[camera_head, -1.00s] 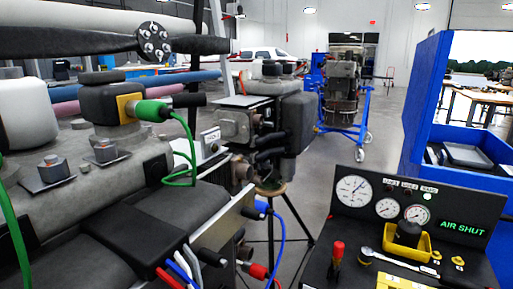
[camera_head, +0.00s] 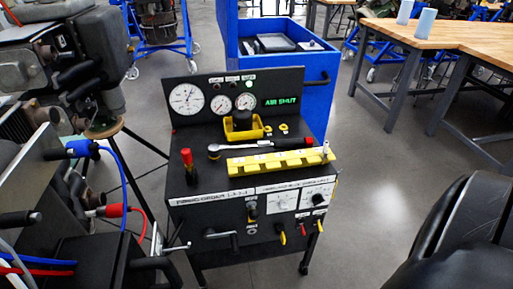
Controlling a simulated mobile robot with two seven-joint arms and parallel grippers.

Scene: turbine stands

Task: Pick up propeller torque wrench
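A torque wrench (camera_head: 258,146) with a silver shaft lies flat across the top of the black test console (camera_head: 183,160). Its round head is at the left, near the red-handled lever (camera_head: 187,160). Its dark handle, with some red on it, points right. A yellow tray (camera_head: 260,164) with several compartments sits just in front of the wrench. Neither of my grippers is in view, and nothing touches the wrench.
A yellow bin (camera_head: 243,134) and gauges stand behind the wrench. A blue cabinet (camera_head: 313,96) is behind the console. Engine parts and hoses fill the left. Wooden tables (camera_head: 474,38) stand back right. A large dark rounded shape (camera_head: 455,235) fills the bottom right. Floor shows right of the console.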

